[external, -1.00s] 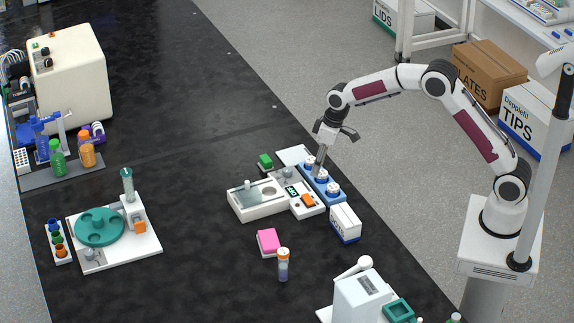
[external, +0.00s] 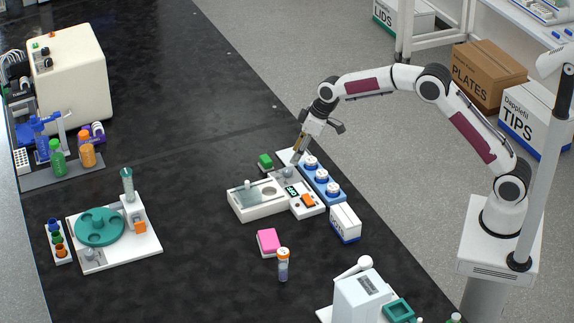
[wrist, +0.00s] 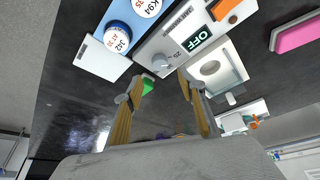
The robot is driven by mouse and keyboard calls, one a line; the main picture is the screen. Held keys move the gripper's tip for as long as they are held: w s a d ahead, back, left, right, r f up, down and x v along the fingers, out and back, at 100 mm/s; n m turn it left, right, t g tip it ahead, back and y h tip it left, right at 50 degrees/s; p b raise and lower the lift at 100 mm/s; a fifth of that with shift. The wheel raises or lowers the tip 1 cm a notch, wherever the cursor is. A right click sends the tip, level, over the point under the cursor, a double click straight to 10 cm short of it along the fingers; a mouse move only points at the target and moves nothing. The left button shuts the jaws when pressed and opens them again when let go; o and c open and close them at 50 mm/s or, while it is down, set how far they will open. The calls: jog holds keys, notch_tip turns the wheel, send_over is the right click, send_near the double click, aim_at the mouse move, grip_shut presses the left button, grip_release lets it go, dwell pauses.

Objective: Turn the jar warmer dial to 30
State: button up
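The jar warmer (external: 262,198) is a white unit with a recessed plate, an orange switch (external: 308,200) and a display. In the wrist view the display (wrist: 197,41) reads OFF. The grey dial (wrist: 162,61) sits beside it, with small scale marks too small to read fully; it also shows in the external view (external: 288,173). My gripper (wrist: 160,80) is open and empty, with its two fingers apart and the dial showing just beyond the gap. In the external view my gripper (external: 298,155) hangs tilted above and slightly behind the dial, apart from it.

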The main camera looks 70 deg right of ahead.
aim_at(288, 170)
jog(key=shift+x, duration=3.8)
jog(key=shift+s, duration=0.1)
jog(key=c, duration=1.1)
